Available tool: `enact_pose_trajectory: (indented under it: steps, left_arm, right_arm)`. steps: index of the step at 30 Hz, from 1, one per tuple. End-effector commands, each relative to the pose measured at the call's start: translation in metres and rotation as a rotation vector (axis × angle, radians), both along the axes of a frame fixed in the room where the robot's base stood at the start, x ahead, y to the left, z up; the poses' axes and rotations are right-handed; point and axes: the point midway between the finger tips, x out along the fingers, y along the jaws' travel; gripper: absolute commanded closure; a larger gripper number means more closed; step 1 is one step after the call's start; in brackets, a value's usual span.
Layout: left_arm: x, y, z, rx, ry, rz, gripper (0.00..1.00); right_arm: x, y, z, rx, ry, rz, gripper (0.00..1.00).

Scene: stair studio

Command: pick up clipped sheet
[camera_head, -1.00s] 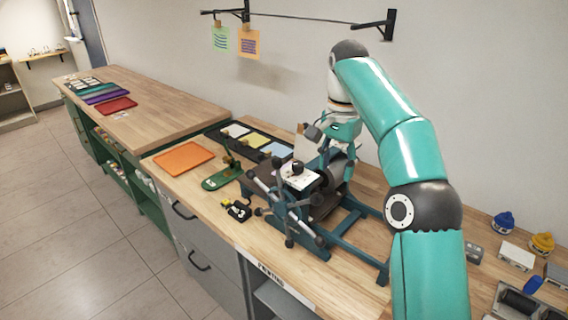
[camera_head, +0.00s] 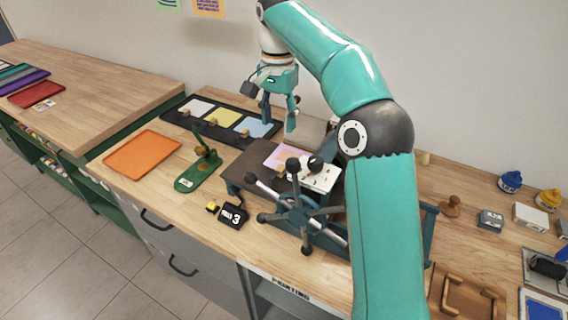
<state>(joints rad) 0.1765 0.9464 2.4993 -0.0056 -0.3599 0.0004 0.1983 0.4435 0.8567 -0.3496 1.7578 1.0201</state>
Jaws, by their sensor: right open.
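In the head view, my right gripper (camera_head: 279,117) is open with its fingers pointing down. Two clipped sheets, green (camera_head: 168,3) and orange (camera_head: 209,7), hang on the wall, cut off. My left gripper is out of view.
The press's spoked wheel (camera_head: 305,207) stands at the front. An orange tray (camera_head: 142,154), green stand (camera_head: 200,171) and black number block (camera_head: 233,216) lie left of it. Ink jars (camera_head: 510,182) and a wooden frame (camera_head: 467,301) are at right. My arm hides part of the press.

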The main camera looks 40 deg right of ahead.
Motion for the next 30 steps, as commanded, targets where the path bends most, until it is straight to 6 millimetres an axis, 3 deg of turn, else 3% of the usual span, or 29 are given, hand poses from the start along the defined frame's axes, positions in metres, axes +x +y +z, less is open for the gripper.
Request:
enact_pose_trajectory:
  steps: [1, 3, 9, 20, 30]
  left_arm:
    - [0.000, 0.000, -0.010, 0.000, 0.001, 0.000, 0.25]
    - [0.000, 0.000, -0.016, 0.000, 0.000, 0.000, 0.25]
    - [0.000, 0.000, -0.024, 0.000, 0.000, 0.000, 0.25]
    - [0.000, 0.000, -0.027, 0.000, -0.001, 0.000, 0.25]
    - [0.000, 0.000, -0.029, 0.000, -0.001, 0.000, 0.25]
  right_arm:
    - [0.000, 0.001, -0.017, 0.001, 0.004, 0.003, 0.48]
    - [0.001, 0.002, -0.033, 0.001, 0.004, 0.006, 0.48]
    - [0.003, 0.003, -0.070, 0.001, 0.003, 0.008, 0.48]
    - [0.002, 0.004, -0.096, 0.001, 0.001, 0.011, 0.48]
    - [-0.003, 0.003, -0.137, 0.000, 0.002, 0.011, 0.48]
